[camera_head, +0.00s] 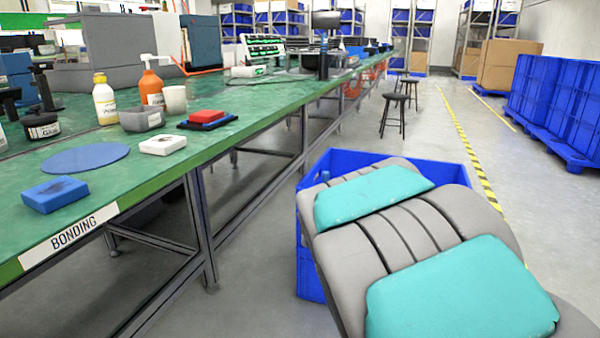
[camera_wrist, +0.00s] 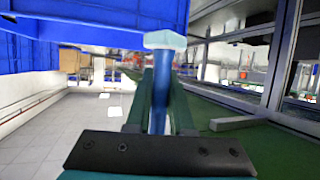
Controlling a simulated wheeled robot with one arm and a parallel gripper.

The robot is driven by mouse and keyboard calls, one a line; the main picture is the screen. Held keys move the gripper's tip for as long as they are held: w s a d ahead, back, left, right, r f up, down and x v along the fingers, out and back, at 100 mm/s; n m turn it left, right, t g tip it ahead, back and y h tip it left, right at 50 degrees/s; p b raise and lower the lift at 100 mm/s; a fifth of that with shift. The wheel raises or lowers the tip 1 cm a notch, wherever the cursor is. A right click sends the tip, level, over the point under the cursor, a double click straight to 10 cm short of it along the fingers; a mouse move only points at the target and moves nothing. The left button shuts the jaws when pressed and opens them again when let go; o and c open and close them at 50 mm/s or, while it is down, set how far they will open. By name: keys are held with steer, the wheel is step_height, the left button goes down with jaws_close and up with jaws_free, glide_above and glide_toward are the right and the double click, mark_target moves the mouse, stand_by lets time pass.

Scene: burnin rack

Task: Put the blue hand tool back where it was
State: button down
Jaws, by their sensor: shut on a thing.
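The blue hand tool (camera_wrist: 159,100) is in the wrist view. It has a blue shaft and a pale, wide head (camera_wrist: 165,40) that sticks out beyond the fingertips. My gripper (camera_wrist: 161,78) is shut around the blue shaft, with one finger on each side. The tool's lower end is hidden behind the dark gripper body. In the head view my arm fills the lower right, and neither the gripper fingers nor the held tool can be made out there.
A long green bench (camera_head: 235,133) labelled BONDING runs along the left. It holds bottles, a blue block (camera_head: 55,194), a blue disc (camera_head: 86,158) and a white block (camera_head: 163,144). A blue crate (camera_head: 312,276) stands behind my arm. Stools (camera_head: 396,98) stand beside the bench; the aisle floor is clear.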

steer(key=d+f+m+h, duration=0.2)
steer(key=d+f, duration=0.3)
steer(key=d, duration=0.1)
steer(key=shift+s+d+f+g+h, duration=0.2)
steer(key=shift+s+d+g+h, duration=0.1)
steer(key=shift+s, duration=0.1)
steer(key=shift+m, duration=0.3)
steer(key=shift+s+f, duration=0.1)
steer(key=shift+f, duration=0.1)
